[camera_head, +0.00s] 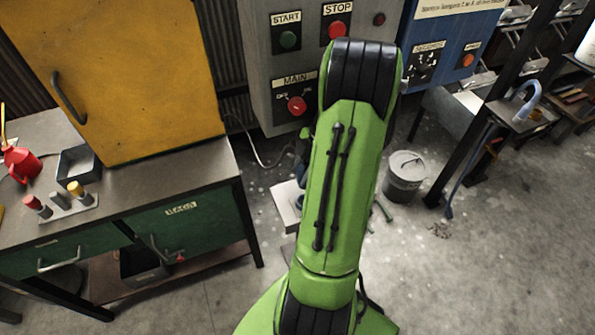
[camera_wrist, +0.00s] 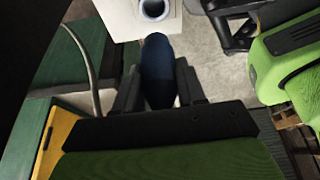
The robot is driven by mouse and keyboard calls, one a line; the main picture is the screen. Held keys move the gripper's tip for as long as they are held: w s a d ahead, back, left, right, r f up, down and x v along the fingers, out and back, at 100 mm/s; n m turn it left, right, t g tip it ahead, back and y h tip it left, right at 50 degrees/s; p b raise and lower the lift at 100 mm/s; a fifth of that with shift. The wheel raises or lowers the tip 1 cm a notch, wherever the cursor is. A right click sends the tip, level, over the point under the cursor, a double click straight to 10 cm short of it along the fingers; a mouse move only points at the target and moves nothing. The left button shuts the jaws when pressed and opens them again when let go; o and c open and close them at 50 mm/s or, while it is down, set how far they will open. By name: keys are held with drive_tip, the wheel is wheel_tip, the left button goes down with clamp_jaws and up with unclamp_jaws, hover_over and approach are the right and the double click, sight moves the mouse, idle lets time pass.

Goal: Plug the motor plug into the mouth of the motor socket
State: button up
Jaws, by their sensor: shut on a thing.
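The motor plug (camera_wrist: 158,62) is a dark blue rounded body in the wrist view. My gripper (camera_wrist: 158,80) is shut on it, with a black finger on each side. The motor socket (camera_wrist: 154,9) is a blue-rimmed round mouth on a pale panel (camera_wrist: 122,18), at the top edge of the wrist view. The plug's far end points towards the mouth, and a small gap shows between them in the picture; the true distance is hard to tell. In the head view my green arm hides the gripper and most of this area. A pale box (camera_head: 286,204) shows just left of the arm.
A workbench with a green drawer front (camera_head: 185,235) and a yellow cabinet (camera_head: 115,75) stands at the left. A grey control box (camera_head: 285,75) is behind the arm. A grey bin (camera_head: 405,178) stands to the right. A pale cable (camera_wrist: 88,65) runs left of the gripper.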

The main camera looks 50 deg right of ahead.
wheel_tip(320, 180, down, 5)
drive_tip(key=b, duration=0.3)
drive_tip(key=shift+f+b, duration=0.1)
drive_tip(key=shift+b, duration=0.3)
drive_tip(key=shift+f+b, duration=0.3)
drive_tip(key=shift+f, duration=0.05)
drive_tip(key=shift+f+b, duration=1.6)
drive_tip(key=shift+b, duration=0.15)
idle(1.6)
drive_tip(key=o, duration=0.7)
drive_tip(key=shift+o, duration=0.2)
drive_tip(key=o, duration=0.6)
drive_tip(key=shift+c, duration=0.2)
drive_tip(key=shift+r, duration=0.1)
